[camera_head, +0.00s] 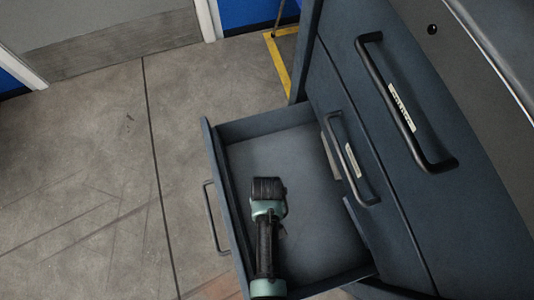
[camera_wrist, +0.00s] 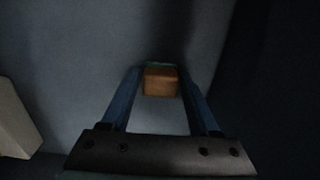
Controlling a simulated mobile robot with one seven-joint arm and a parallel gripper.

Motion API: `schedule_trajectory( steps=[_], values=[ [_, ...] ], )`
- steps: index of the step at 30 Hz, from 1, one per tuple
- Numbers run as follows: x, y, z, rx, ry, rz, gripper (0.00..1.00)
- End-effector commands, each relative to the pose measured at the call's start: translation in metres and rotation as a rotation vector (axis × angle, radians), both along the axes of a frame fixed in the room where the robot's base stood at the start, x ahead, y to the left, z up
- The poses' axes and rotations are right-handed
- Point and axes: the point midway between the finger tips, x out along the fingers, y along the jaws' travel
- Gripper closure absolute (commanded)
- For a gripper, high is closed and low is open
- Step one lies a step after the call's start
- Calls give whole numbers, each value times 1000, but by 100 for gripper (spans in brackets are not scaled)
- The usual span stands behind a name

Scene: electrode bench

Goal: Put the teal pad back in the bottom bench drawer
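The pad is hidden in the head view.
Closed drawers with dark handles (camera_head: 405,105) rise to the right of the open drawer. A pale object (camera_wrist: 14,125) lies at the left of the wrist view. The concrete floor (camera_head: 90,180) to the left is clear.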

Motion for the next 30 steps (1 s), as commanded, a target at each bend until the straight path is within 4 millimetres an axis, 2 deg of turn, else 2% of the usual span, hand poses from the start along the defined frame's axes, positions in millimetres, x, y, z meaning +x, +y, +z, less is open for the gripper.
schedule_trajectory(
  steps=[1,3,11,14,17,27,30],
  values=[
    [0,0,0,0,0,0,27],
    [0,0,0,0,0,0,19],
    [0,0,1,0,0,0,19],
    [0,0,8,0,0,0,19],
    [0,0,23,0,-1,0,19],
    [0,0,94,0,-1,0,19],
    [-1,0,109,0,0,0,19]
  ],
)
